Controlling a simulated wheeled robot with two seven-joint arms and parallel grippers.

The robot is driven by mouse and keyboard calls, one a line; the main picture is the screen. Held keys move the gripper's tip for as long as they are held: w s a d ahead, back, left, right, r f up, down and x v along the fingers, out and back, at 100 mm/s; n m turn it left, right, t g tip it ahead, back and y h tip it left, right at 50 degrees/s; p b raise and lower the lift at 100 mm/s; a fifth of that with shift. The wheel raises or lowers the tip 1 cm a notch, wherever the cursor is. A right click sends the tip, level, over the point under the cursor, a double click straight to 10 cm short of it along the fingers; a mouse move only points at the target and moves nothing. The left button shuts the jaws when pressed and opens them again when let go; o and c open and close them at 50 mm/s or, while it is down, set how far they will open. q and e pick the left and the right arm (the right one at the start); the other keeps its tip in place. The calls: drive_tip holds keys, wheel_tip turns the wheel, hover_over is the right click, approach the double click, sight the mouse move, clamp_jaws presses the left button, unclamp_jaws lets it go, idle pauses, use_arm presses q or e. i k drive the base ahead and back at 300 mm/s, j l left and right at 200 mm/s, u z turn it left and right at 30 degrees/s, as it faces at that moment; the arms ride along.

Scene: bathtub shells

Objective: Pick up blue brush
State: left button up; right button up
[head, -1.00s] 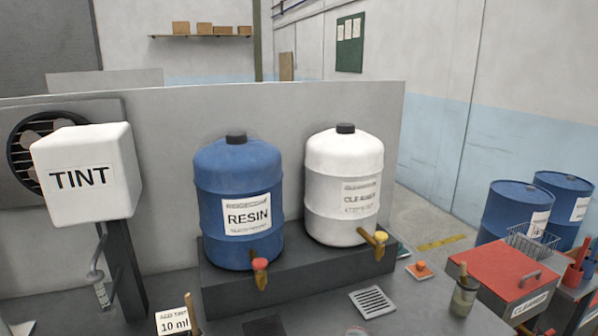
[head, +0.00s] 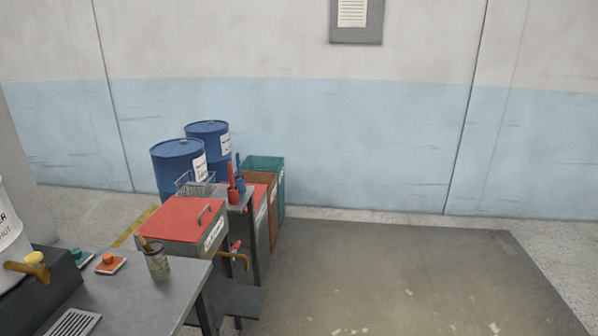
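A slim blue upright handle (head: 238,163), which looks like the blue brush, stands in a small blue holder (head: 240,185) in the head view. It is on a narrow grey stand left of centre, some way off. A similar red handle (head: 231,175) stands in a red holder (head: 234,197) just to its left and nearer. Any bristles are hidden inside the holder. Neither of my grippers is in view.
A red-lidded tank (head: 180,218) with a wire basket (head: 194,184) stands left of the brushes. Blue drums (head: 178,166) and teal and brown bins (head: 265,165) are behind. A grey bench (head: 135,295) fills the lower left. The floor mat (head: 420,285) at right is clear.

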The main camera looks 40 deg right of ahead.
sight(238, 162)
drive_tip(key=z, duration=1.05)
drive_tip(key=u, duration=1.25)
drive_tip(key=z, duration=1.25)
drive_tip(key=u, duration=0.3)
drive_tip(key=i+l+u, duration=0.3)
drive_tip(key=u, duration=0.15)
drive_tip(key=i+l+u, duration=0.2)
drive_tip(key=l+u, duration=0.25)
